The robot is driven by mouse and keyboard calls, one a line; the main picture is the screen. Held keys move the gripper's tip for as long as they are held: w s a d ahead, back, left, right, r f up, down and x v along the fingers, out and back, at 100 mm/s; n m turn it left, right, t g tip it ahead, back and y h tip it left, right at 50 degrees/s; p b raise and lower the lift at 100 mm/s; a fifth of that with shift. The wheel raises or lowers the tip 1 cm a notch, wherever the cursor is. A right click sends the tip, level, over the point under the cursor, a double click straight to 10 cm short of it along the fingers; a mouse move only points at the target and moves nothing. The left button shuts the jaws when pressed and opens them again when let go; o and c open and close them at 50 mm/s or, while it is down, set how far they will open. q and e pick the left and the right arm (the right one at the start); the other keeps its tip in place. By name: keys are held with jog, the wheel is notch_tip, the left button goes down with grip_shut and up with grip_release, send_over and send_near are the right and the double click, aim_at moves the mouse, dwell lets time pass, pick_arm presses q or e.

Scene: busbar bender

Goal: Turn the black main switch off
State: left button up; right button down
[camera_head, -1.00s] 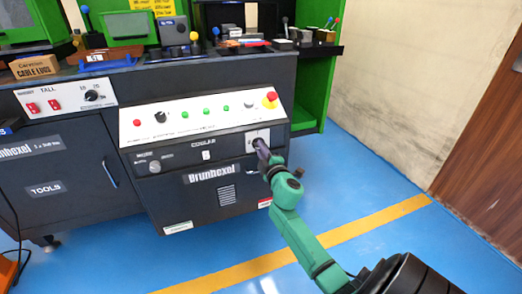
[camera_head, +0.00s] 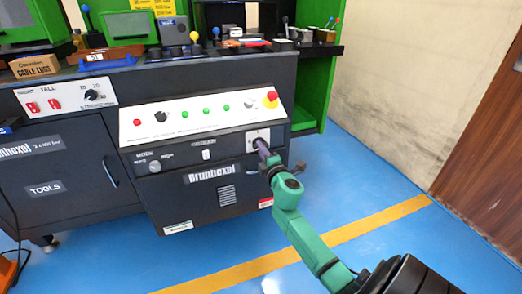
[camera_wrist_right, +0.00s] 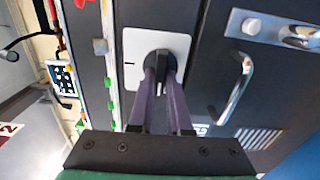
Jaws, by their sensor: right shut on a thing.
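The black main switch (camera_wrist_right: 157,66) sits on a white square plate on the machine's dark front panel. In the head view the plate (camera_head: 251,135) is at the lower right of the control panel, and my gripper mostly covers the knob. My right gripper (camera_wrist_right: 160,84) has its two purple fingers closed on the switch handle, one on each side. In the head view the right gripper (camera_head: 263,150) reaches the switch from the lower right. The handle lies upright in the wrist view, in line with the fingers. My left gripper is not in view.
A red emergency button (camera_head: 271,96) on a yellow base stands above the switch. A white strip (camera_head: 190,128) with green and red buttons runs left of it. A metal door handle (camera_wrist_right: 236,88) is close beside the gripper in the wrist view. The blue floor (camera_head: 350,190) is clear.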

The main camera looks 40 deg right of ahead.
jog(key=shift+f, duration=0.2)
jog(key=c, duration=0.9)
grip_release()
jog(key=shift+r, duration=0.1)
jog(key=shift+o, duration=0.2)
jog(key=p+v, duration=0.1)
jog(key=v, duration=1.3)
jog(key=shift+s, duration=0.3)
jog(key=shift+a, duration=0.15)
